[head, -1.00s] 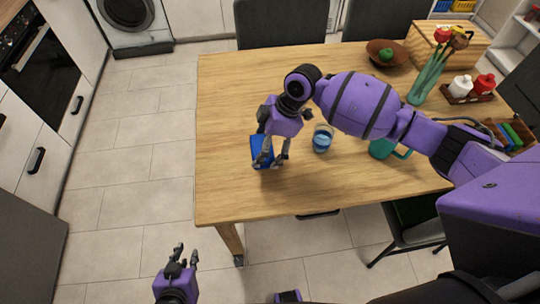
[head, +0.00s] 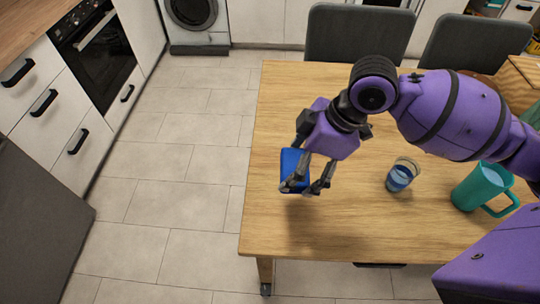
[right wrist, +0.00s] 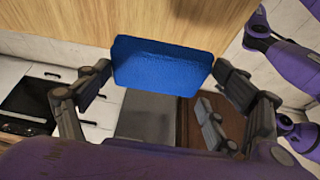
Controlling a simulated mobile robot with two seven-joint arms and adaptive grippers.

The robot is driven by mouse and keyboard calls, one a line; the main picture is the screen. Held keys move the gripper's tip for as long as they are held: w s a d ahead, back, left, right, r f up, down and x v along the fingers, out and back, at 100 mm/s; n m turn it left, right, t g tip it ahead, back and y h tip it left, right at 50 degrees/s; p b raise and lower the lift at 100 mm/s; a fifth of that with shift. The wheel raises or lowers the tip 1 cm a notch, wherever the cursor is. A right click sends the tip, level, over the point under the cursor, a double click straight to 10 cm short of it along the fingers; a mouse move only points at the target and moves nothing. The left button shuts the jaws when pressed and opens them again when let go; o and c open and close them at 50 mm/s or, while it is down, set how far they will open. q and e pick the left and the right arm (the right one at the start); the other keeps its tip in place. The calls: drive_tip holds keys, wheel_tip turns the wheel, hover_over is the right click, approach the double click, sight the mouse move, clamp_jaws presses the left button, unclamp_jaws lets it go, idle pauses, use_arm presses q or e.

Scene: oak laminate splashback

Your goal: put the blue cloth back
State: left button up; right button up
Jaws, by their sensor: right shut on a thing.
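The blue cloth (head: 292,168) looks like a flat, folded rectangular pad. My right gripper (head: 306,188) is shut on it and holds it above the left part of the wooden table (head: 345,228), with a shadow on the tabletop below. In the right wrist view the cloth (right wrist: 162,62) spans the space between the fingers (right wrist: 165,95). The fingers hide part of the cloth in the head view. My left gripper is not in view.
A glass with blue liquid (head: 402,174) and a teal mug (head: 482,186) stand on the table right of the cloth. Dark chairs (head: 358,34) stand behind the table. An oven (head: 95,45) and drawers line the left. The floor between is clear.

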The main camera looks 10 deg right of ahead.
drive_tip(key=w+d+f, duration=0.1)
drive_tip(key=w+f, duration=0.2)
drive_tip(key=w, duration=0.1)
drive_tip(key=w+d+f+b, duration=0.1)
drive_tip(key=w+f, duration=0.2)
drive_tip(key=w, duration=0.1)
drive_tip(key=w+d+f, duration=0.1)
drive_tip(key=w+f, duration=0.2)
drive_tip(key=w, duration=0.1)
drive_tip(key=shift+w+d+f, duration=0.1)
drive_tip(key=shift+w, duration=0.2)
drive_tip(key=shift+w+f, duration=0.35)
wheel_tip(320, 180, down, 3)
drive_tip(key=shift+w+d+f, duration=0.1)
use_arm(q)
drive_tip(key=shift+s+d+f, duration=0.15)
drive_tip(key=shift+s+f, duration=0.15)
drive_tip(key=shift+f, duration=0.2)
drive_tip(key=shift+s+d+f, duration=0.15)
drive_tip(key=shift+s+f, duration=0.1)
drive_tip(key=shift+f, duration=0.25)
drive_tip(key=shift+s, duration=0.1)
